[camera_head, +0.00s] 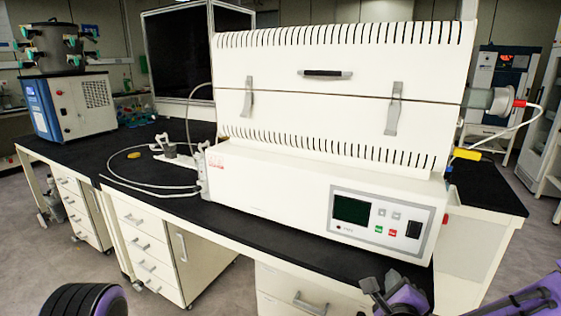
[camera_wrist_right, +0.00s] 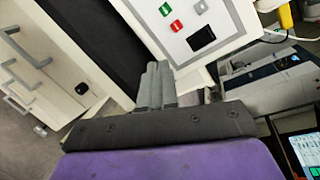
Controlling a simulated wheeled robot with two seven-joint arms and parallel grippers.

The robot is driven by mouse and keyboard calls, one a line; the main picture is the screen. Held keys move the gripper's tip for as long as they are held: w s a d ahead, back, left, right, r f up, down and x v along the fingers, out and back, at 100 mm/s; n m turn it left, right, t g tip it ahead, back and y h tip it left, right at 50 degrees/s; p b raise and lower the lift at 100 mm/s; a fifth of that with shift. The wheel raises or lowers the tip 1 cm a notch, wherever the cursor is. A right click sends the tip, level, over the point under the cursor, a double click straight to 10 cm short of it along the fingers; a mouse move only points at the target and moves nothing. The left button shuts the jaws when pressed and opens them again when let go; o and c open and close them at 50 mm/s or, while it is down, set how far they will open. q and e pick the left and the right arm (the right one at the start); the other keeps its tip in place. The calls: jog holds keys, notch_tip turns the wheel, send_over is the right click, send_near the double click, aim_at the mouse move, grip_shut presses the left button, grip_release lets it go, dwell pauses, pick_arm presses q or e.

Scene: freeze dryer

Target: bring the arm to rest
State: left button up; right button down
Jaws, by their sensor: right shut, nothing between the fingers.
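My right gripper (camera_head: 376,290) is at the bottom right of the head view, in front of the bench edge and below the furnace's control panel. In the right wrist view its two grey fingers (camera_wrist_right: 156,86) are together with nothing between them. The large white tube furnace (camera_head: 310,170) stands on the black bench with its lid down. Its control panel (camera_head: 380,220) has a dark screen and small green and red buttons, which also show in the right wrist view (camera_wrist_right: 190,22). My left gripper is not in the head view; only a dark, purple-edged rounded part shows at the lower left.
The black benchtop (camera_head: 270,228) has a bare strip in front of the furnace. White drawers (camera_head: 150,245) stand below it. A blue and white freeze dryer (camera_head: 72,105) stands at the far left. A yellow handle (camera_head: 472,154) and a white hose are at the furnace's right end.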

jog(key=s+f+n+g+y, duration=0.1)
jog(key=s+f+n+g, duration=0.1)
jog(key=s+f+n, duration=0.45)
jog(key=s+f+n+g, duration=0.15)
jog(key=f+n, duration=0.25)
jog(key=f, duration=0.5)
jog(key=s+f+n+g+y, duration=0.1)
jog(key=s+f+n+g, duration=0.2)
jog(key=f+n, duration=0.35)
jog(key=s+d+f+n+g, duration=0.2)
jog(key=s+f, duration=0.3)
jog(key=s, duration=0.4)
jog(key=s+d+f+n+g, duration=0.2)
jog(key=s+f, duration=0.4)
jog(key=s, duration=0.3)
jog(key=shift+s+f+g, duration=0.25)
jog(key=shift+f+g, duration=0.05)
jog(key=shift+g, duration=0.25)
